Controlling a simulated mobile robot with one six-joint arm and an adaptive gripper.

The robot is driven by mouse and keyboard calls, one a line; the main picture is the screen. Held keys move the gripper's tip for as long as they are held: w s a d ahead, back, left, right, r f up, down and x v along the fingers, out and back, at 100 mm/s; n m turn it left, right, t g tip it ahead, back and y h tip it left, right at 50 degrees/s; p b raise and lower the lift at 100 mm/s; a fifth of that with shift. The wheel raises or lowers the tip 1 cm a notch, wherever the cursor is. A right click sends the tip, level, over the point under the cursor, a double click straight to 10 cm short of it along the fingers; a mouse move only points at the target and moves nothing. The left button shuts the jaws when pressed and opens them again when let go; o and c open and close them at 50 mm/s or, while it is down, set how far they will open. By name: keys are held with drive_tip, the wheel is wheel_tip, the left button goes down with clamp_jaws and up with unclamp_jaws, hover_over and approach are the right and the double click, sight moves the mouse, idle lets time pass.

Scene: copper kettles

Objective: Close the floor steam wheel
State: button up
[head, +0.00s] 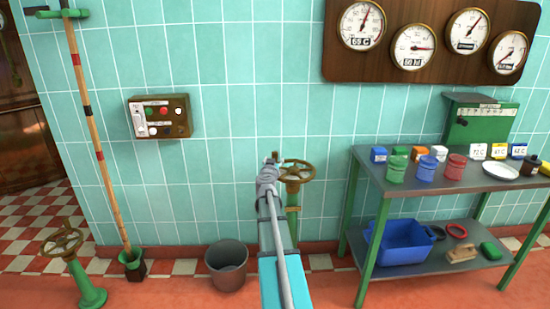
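A brown handwheel (62,242) sits on a green pedestal that stands on the floor at the far left. A second brass-coloured handwheel (297,171) is at the middle, near the wall, on an upright stem partly hidden by my arm. No label shows on either wheel. My arm reaches up from the bottom centre. My gripper (271,165) is at its far end, just left of the middle handwheel in the picture, well right of the floor pedestal wheel. Its fingers are too small to tell open from shut, and I cannot tell whether it touches the middle wheel.
A grey bucket (227,281) stands on the floor left of my arm. A long pole (92,130) stands in a green holder (132,262). A metal table (400,182) with tins stands right. A button box (160,116) and gauges (414,46) hang on the tiled wall.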

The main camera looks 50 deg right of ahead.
drive_tip(key=v, duration=0.6)
drive_tip(key=shift+s+a, duration=0.2)
